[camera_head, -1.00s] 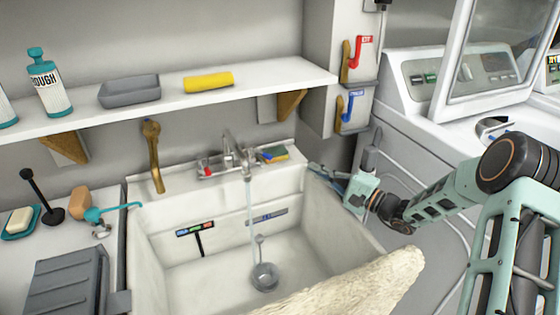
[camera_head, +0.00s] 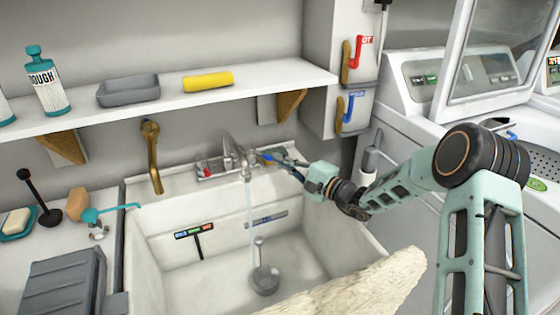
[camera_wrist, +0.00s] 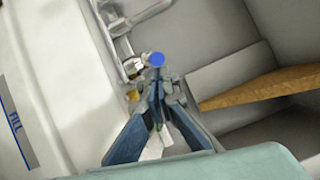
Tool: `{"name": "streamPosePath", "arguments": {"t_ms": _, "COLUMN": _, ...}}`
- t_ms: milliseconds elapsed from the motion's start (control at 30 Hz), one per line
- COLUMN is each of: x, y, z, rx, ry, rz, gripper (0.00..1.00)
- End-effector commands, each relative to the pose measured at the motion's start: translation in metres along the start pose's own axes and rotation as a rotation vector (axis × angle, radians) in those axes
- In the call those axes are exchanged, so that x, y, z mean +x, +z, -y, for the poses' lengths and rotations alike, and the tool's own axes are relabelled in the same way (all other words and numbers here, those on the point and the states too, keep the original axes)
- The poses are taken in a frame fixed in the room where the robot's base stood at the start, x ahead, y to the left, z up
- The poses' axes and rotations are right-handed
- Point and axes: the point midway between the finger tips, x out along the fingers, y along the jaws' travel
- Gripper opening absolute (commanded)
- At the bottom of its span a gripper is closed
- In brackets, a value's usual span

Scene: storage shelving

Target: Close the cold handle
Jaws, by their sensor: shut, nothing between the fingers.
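The metal faucet (camera_head: 246,168) stands on the back ledge of the sink, and a water stream (camera_head: 250,215) falls from its spout into the basin. The hot handle with a red mark (camera_head: 205,171) is at its left. In the wrist view the cold handle's round blue cap (camera_wrist: 155,60) is just beyond my fingertips; I cannot tell whether they touch it. My gripper (camera_head: 274,158) reaches in from the right, low over the ledge beside the faucet. It is shut and empty, with its fingertips close together in the wrist view (camera_wrist: 158,82).
The white sink (camera_head: 150,220) has a plunger-like grey stopper (camera_head: 265,278) at its drain. A shelf (camera_head: 110,112) with a yellow roll (camera_head: 208,80) hangs above. A brown bracket (camera_head: 291,104) is close above my gripper. A brass pipe (camera_head: 152,160) stands left of the faucet.

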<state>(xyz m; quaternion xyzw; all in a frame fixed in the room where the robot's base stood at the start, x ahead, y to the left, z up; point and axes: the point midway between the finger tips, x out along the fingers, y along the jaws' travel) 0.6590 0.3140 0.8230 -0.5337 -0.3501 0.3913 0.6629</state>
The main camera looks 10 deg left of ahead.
Motion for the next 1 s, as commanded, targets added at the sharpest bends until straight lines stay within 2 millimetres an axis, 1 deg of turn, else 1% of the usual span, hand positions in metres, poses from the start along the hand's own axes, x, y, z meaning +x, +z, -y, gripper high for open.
{"name": "streamPosePath", "arguments": {"t_ms": 233, "x": 0.0, "y": 0.003, "z": -0.002, "rx": 0.0, "ry": 0.0, "rz": 0.001, "gripper": 0.0}}
{"name": "streamPosePath", "arguments": {"t_ms": 400, "x": 0.001, "y": 0.018, "z": -0.009, "rx": 0.0, "ry": 0.001, "rz": 0.001, "gripper": 0.0}}
{"name": "streamPosePath", "arguments": {"t_ms": 600, "x": 0.004, "y": 0.033, "z": -0.009, "rx": -0.001, "ry": 0.0, "rz": 0.002, "gripper": 0.0}}
{"name": "streamPosePath", "arguments": {"t_ms": 1000, "x": 0.005, "y": 0.039, "z": -0.007, "rx": 0.001, "ry": 0.0, "rz": 0.01, "gripper": 0.0}}
